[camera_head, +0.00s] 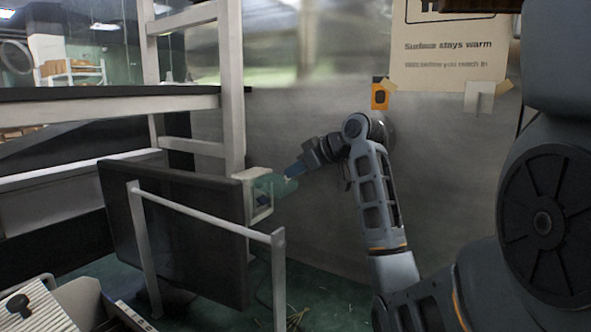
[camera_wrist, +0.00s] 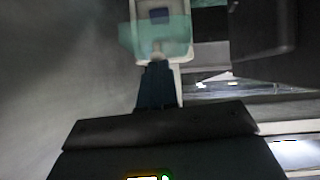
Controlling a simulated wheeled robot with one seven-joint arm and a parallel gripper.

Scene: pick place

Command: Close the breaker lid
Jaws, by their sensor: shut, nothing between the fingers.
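The breaker box (camera_head: 262,214) is a small white housing at the end of the dark panel, left of centre in the head view. Its see-through teal lid (camera_head: 284,188) sticks out to the right of the housing and looks partly open. In the wrist view the lid (camera_wrist: 178,38) crosses the lower part of the white housing (camera_wrist: 147,5), with a dark blue part inside. My gripper (camera_head: 287,176) is shut and empty, its tips at the lid. In the wrist view the blue fingers (camera_wrist: 157,62) overlap the lid's lower edge; I cannot tell whether they touch it.
A white rail (camera_head: 205,212) stands before the dark panel (camera_head: 185,240). A white shelf frame (camera_head: 230,90) rises behind the box. A metal wall (camera_head: 320,220) with a paper sign (camera_head: 450,50) and an orange tag (camera_head: 380,97) is behind my arm.

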